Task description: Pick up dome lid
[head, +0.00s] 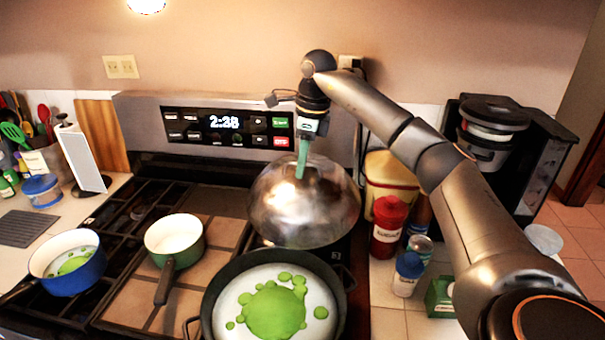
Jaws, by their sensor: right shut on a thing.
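The shiny metal dome lid (303,207) is at the back right of the stove, behind the large dark pan (213,291). Its green handle (303,158) points up. My right gripper (306,137) comes down from above and is shut on the handle; the fingertips are small and partly hidden by it. The lid looks slightly tilted. I cannot tell whether its rim touches the stove. My left gripper is not in view.
The large pan holds green liquid. A green pot (187,237) and a blue pot (88,277) stand to its left. A red container (389,229) and small jars stand on the right counter. The control panel (180,128) is close behind the lid.

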